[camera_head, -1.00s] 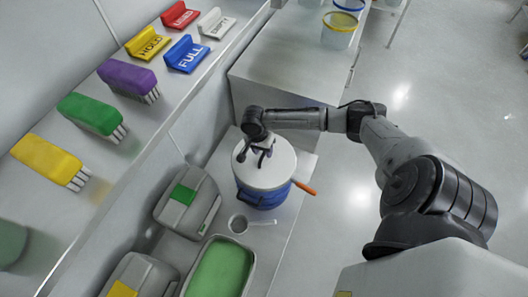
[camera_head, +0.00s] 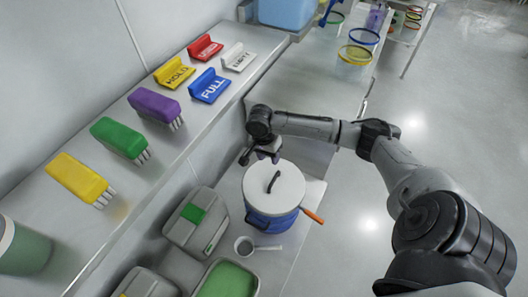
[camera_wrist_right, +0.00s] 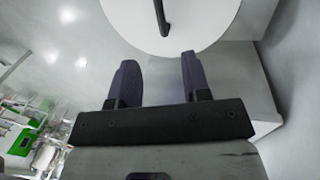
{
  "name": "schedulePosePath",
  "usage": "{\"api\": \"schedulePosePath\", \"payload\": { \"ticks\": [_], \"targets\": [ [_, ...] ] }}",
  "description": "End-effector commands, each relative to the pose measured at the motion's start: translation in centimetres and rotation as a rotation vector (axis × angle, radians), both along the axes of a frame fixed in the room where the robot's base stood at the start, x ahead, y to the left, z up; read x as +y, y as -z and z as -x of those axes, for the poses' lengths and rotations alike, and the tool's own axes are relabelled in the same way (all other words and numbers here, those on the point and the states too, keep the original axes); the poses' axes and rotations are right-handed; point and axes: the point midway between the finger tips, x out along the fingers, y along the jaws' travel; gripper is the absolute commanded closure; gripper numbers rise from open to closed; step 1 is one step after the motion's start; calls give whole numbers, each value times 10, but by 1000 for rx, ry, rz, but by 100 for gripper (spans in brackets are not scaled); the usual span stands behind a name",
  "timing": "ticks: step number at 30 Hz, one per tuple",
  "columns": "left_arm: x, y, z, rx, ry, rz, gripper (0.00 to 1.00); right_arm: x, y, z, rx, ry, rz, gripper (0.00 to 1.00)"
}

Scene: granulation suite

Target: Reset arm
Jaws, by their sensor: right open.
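My right gripper (camera_head: 264,157) is open and empty. It hangs beside the far edge of a blue pot (camera_head: 268,221) with a white lid (camera_head: 287,186). The lid sits on the pot, and its dark handle (camera_head: 273,181) is free. In the right wrist view, the two dark purple fingers (camera_wrist_right: 158,75) are spread apart with nothing between them. The white lid (camera_wrist_right: 185,28) and its handle (camera_wrist_right: 161,15) show beyond the fingertips. My left gripper is not in view.
A shelf on the left holds purple (camera_head: 154,105), green (camera_head: 118,137) and yellow (camera_head: 78,178) brushes and several coloured signs. Grey lidded bins (camera_head: 195,218), a small cup (camera_head: 244,245) and a green-filled tray (camera_head: 228,280) stand near the pot. An orange handle (camera_head: 312,215) sticks out rightward. Open floor lies right.

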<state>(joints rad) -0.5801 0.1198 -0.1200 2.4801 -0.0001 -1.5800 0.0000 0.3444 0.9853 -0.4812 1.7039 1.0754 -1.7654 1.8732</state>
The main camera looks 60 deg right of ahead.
Motion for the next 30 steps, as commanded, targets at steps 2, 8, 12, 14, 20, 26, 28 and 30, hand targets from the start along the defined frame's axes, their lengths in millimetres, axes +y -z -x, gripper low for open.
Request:
{"api": "schedulePosePath", "payload": {
  "ticks": [2, 8, 12, 14, 20, 26, 28, 30],
  "targets": [
    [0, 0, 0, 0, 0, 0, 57, 0, 0, 0, 0, 0, 0, 56],
    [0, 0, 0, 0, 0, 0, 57, 0, 0, 0, 0, 0, 0, 56],
    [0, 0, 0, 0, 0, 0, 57, 0, 0, 0, 0, -19, -4, 56],
    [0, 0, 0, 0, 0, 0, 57, 0, 0, 0, 1, -60, -12, 56],
    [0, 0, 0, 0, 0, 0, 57, -1, 1, -3, -14, -410, -69, 56],
    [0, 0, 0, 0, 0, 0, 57, -10, -7, -21, -58, -952, 19, 56],
    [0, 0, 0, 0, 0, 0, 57, -10, -18, -30, -74, -1144, 86, 56],
    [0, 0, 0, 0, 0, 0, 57, -7, -33, -40, -87, -1322, 168, 56]
  ]
}}
